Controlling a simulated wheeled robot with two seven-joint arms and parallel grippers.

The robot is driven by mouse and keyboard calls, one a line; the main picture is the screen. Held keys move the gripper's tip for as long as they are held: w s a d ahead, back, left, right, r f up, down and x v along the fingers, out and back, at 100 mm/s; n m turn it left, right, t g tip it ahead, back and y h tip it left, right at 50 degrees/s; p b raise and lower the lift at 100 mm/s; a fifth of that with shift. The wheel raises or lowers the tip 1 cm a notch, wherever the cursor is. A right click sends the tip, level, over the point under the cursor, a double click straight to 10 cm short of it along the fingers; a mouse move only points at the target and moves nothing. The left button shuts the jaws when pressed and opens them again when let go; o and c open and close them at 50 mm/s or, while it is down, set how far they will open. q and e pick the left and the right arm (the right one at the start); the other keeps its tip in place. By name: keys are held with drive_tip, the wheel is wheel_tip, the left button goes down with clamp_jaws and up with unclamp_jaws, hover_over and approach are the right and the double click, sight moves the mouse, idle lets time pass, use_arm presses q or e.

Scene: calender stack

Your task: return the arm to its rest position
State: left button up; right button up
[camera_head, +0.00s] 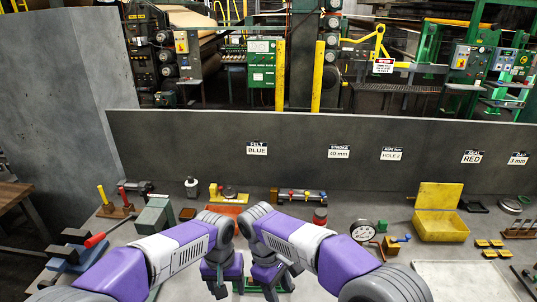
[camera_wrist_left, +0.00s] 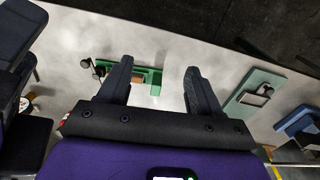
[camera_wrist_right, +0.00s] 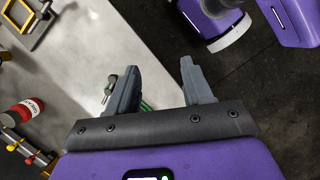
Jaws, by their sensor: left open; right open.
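My left gripper (camera_head: 222,286) and right gripper (camera_head: 271,288) hang side by side at the near middle of the table in the head view, with both arms bent inward. In the left wrist view the left gripper (camera_wrist_left: 158,70) has its fingers apart with nothing held between them. A green fixture (camera_wrist_left: 150,74) lies on the table beyond the fingers. In the right wrist view the right gripper (camera_wrist_right: 160,66) also has its fingers apart and empty. It is over the table edge, with dark floor on one side. Part of the table under the arms is hidden in the head view.
On the grey table (camera_head: 337,208) stand a yellow open box (camera_head: 441,226), a round gauge (camera_head: 363,231), a red-and-black container (camera_head: 320,216), a grey-green block (camera_head: 155,215) and a blue-based tool with a red handle (camera_head: 95,240). A dark panel (camera_head: 310,165) with labels closes the back.

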use_arm(q)
drive_tip(key=s+d+f+h, duration=0.1)
drive_tip(key=s+f+h, duration=0.25)
drive_tip(key=f, duration=1.85)
use_arm(e)
drive_tip(key=s+d+f+m+y, duration=0.1)
drive_tip(key=s+f+m+y, duration=0.15)
drive_tip(key=f, duration=0.95)
drive_tip(key=s+d+f+m+y, duration=0.1)
drive_tip(key=f+m+y, duration=0.2)
drive_tip(key=f, duration=0.9)
use_arm(q)
drive_tip(key=s+f+n, duration=0.3)
drive_tip(key=s+f, duration=0.7)
drive_tip(key=s, duration=0.4)
use_arm(e)
drive_tip(key=s+d+f+m+t+y, duration=0.25)
drive_tip(key=s+d+f+m, duration=0.25)
drive_tip(key=s+f+m, duration=0.55)
use_arm(q)
wheel_tip(320, 180, down, 10)
drive_tip(key=w+b, duration=0.1)
drive_tip(key=b, duration=0.9)
drive_tip(key=shift+t, duration=0.3)
use_arm(e)
wheel_tip(320, 180, down, 8)
drive_tip(key=n+h, duration=0.1)
drive_tip(key=n, duration=0.1)
drive_tip(key=shift+s+f, duration=0.15)
drive_tip(key=shift+s, duration=0.15)
